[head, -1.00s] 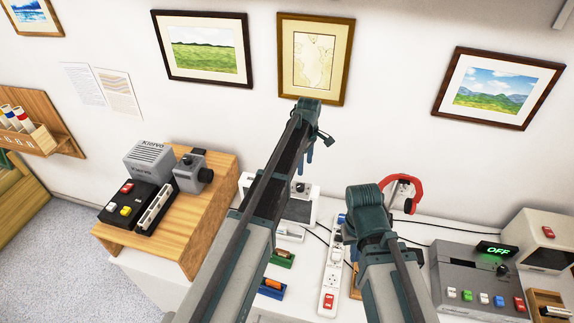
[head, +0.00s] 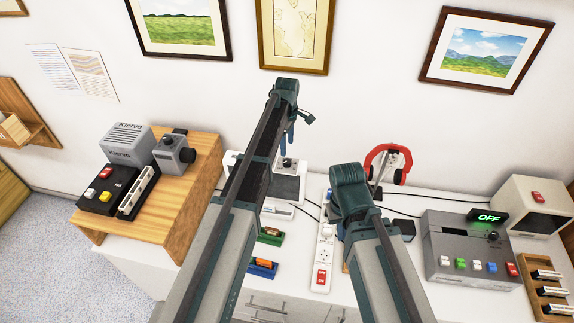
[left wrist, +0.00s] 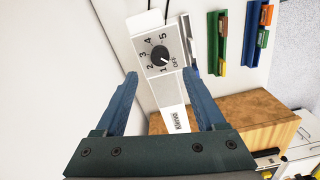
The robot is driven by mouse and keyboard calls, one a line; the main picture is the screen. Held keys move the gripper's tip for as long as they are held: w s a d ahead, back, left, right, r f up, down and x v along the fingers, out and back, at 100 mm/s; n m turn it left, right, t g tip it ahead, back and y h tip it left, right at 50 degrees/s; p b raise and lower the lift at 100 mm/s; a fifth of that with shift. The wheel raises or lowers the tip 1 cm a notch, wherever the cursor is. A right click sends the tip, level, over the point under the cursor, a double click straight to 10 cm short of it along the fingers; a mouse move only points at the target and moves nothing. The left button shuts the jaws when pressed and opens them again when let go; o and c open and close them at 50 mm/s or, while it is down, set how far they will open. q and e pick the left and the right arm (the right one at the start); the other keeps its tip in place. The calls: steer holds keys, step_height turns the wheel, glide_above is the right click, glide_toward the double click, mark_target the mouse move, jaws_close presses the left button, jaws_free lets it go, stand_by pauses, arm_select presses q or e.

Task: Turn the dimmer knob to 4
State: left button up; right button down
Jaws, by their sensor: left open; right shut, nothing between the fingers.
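The dimmer knob (left wrist: 159,57) is black and round, on a pale panel marked Off and 1 to 5. Its white mark appears to point toward Off. In the head view the knob (head: 287,163) shows small, on the white device behind my left arm. My left gripper (left wrist: 161,75) is open, with its blue fingers either side of the lower panel and apart from the knob. In the head view the left gripper (head: 288,138) points down above the device. My right arm is raised at centre right; its fingers are hidden.
A power strip (head: 322,255) and green (head: 270,236) and blue (head: 262,268) trays lie nearby. Red headphones (head: 384,158) stand at the back. A grey box (head: 465,243) with coloured buttons and an OFF display (head: 488,217) stands right. A wooden stand (head: 180,225) is left.

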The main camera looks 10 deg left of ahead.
mark_target(287, 161)
arm_select(q)
step_height(287, 161, down, 8)
steer(key=b, duration=0.6)
steer(key=shift+b, duration=0.4)
steer(key=shift+r, duration=0.1)
steer(key=shift+c, duration=0.2)
jaws_close()
